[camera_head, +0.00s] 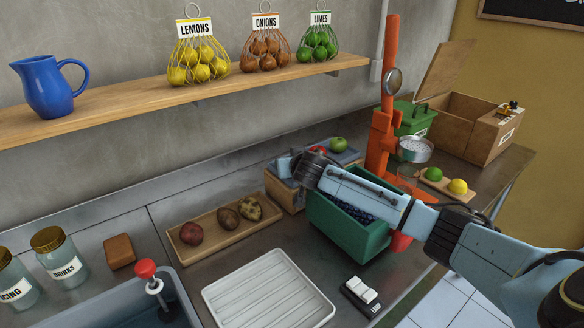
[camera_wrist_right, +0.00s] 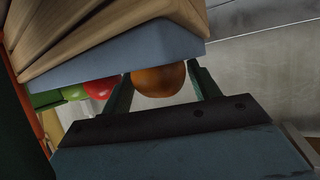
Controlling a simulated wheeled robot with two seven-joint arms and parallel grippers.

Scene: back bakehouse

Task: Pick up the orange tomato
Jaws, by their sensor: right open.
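The orange tomato (camera_wrist_right: 158,80) shows in the right wrist view, between the two dark green fingers of my right gripper (camera_wrist_right: 160,75). The fingers are open, one on each side of it, and I cannot tell whether either touches it. Its upper part is cut off by a blue-grey edge. In the head view my right gripper (camera_head: 284,165) is at the wooden crate (camera_head: 283,195), and the orange tomato is hidden there. A red tomato (camera_wrist_right: 100,87) and a green one (camera_wrist_right: 46,98) lie beside it in the wrist view. My left gripper is not in view.
A green bin of dark berries (camera_head: 335,232) stands under my right forearm. The orange press (camera_head: 383,140) rises just behind. A wooden tray (camera_head: 195,248) with potatoes, a white ribbed tray (camera_head: 262,300) and a sink (camera_head: 110,310) lie to the left and front. A shelf (camera_head: 140,100) runs above.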

